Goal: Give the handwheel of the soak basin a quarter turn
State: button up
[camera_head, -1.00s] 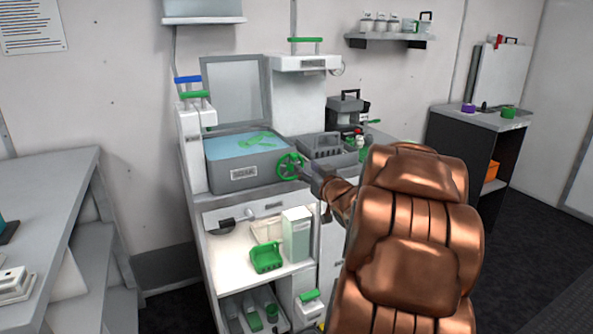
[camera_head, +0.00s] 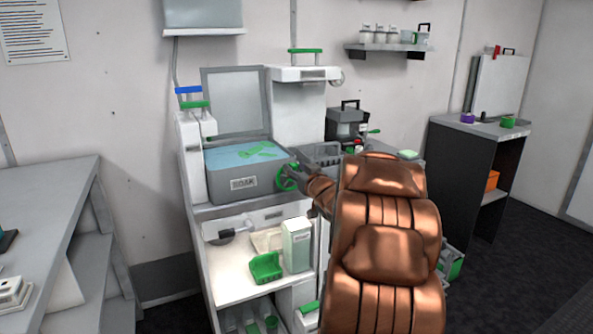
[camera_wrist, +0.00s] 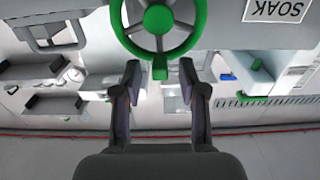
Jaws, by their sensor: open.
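The soak basin (camera_head: 232,182) is a grey open tub of blue liquid with a SOAK label, its lid raised. Its green handwheel (camera_head: 287,178) is on the right of the front face, partly covered by my gripper (camera_head: 303,174) in the head view.
Below the basin, an open shelf holds a green scoop-like tray (camera_head: 266,268) and a white box (camera_head: 297,246). A grey rack (camera_head: 322,153) stands right of the basin. A grey bench (camera_head: 45,205) is at the left.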

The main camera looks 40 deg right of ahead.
aim_at(279, 181)
grip_shut()
jog(key=shift+a+f, duration=0.1)
jog(key=shift+a, duration=0.05)
dwell(0.4)
jog(key=n+b, duration=0.2)
jog(key=n, duration=0.1)
jog(key=a+f+n+b, duration=0.1)
jog(key=n+b, duration=0.1)
jog(key=w+a+n+b, duration=0.1)
jog(key=n+b, duration=0.1)
jog(key=n, duration=0.1)
jog(key=shift+a+f+n, duration=0.25)
jog(key=shift+n, duration=0.05)
jog(key=n+b, duration=0.1)
jog(key=f+n+b, duration=0.1)
jog(key=n, duration=0.1)
jog(key=a+n+b, duration=0.1)
jog(key=n+b, duration=0.1)
jog(key=shift+w+f, duration=0.1)
jog(key=shift+f, duration=0.25)
jog(key=shift+a+f+n+b, duration=0.1)
jog(key=shift+f+n+b, duration=0.2)
jog(key=shift+n, duration=0.4)
jog(key=shift+d+f+n+b, duration=0.1)
jog(key=shift+n+b, duration=0.35)
jog(key=shift+n, duration=0.25)
jog(key=shift+a+f+n+b, duration=0.1)
jog(key=shift+f+n+b, duration=0.2)
jog(key=shift+n, duration=0.4)
